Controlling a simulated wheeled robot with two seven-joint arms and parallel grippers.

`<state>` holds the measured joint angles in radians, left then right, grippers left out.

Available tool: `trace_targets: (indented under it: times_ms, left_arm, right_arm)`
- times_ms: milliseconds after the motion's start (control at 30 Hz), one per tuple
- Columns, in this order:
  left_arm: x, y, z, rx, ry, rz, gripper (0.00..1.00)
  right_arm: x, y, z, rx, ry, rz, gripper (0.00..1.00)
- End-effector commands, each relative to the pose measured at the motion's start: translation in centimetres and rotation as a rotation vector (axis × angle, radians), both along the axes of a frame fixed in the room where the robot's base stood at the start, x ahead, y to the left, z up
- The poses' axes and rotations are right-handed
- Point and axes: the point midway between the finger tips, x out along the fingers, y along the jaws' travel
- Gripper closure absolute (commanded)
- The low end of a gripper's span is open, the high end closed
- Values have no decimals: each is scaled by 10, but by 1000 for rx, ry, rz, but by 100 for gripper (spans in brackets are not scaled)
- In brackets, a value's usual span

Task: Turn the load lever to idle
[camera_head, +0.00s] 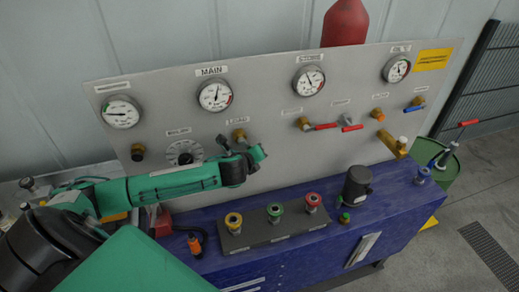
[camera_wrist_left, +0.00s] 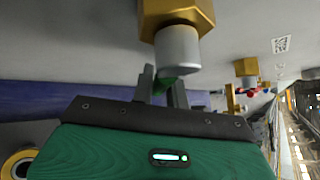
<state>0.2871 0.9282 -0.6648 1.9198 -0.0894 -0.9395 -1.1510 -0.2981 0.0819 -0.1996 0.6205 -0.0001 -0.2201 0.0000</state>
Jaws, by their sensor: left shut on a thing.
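The load lever sits on the panel under the LOAD label (camera_head: 238,120). Its brass fitting (camera_head: 239,134) shows just above my left gripper (camera_head: 241,147) in the head view. In the left wrist view the brass fitting (camera_wrist_left: 178,14) carries a grey round hub (camera_wrist_left: 176,48), with a green handle (camera_wrist_left: 164,84) below it. My left gripper (camera_wrist_left: 163,88) has its two fingers on either side of this handle and is shut on it. The fingers and my arm hide most of the lever in the head view. My right gripper is not in view.
Several gauges, including the MAIN gauge (camera_head: 215,95), line the panel (camera_head: 270,120). Red-handled valves (camera_head: 318,126) lie to the right.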

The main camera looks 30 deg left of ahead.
Motion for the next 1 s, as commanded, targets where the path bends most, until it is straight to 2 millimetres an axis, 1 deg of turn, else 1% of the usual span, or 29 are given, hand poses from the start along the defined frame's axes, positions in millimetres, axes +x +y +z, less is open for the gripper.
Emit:
trace_targets:
  times_ms: [200, 500, 700, 1000]
  left_arm:
    - [-9, 8, -7, 135, 157, 1, 100]
    - [-22, 19, -13, 297, 348, 1, 100]
    - [-28, 24, -15, 373, 437, 1, 100]
    - [-33, 28, -16, 430, 505, 0, 100]
  right_arm:
    - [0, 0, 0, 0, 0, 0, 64]
    - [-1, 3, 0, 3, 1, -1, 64]
    - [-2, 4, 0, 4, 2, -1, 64]
    - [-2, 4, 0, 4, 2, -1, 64]
